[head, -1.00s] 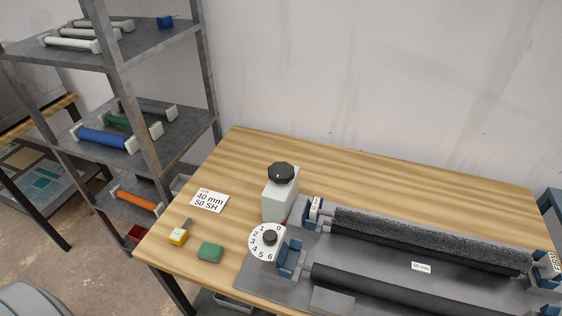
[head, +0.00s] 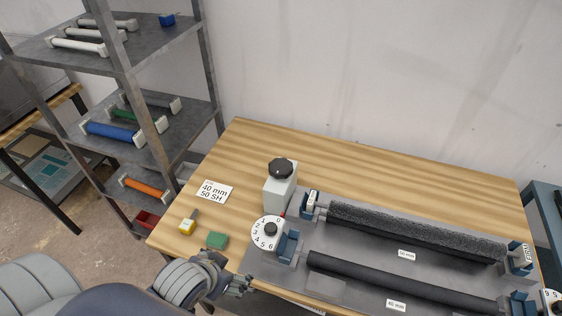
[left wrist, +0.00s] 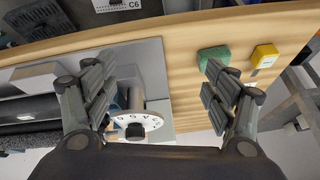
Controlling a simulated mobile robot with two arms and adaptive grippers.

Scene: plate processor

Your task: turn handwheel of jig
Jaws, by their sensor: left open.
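The jig is a grey plate (head: 345,246) on the wooden table, carrying a fuzzy dark roller (head: 415,230) and a smooth black roller (head: 400,283). A white numbered wheel with a black hub (head: 268,232) is at its left end. A similar wheel (head: 552,301) is partly cut off at the lower right. My left gripper (head: 239,284) is near the table's front edge, below the left wheel in the picture. In the left wrist view it is open and empty (left wrist: 156,85); a numbered white wheel (left wrist: 140,120) shows between its fingers, and contact is not visible. My right gripper is not in view.
A light box with a black knob (head: 281,168) stands behind the left wheel. A green block (head: 217,240), a yellow item (head: 187,226) and a card (head: 214,191) lie to the left. A shelf rack (head: 145,70) holds several rollers. The table's back is clear.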

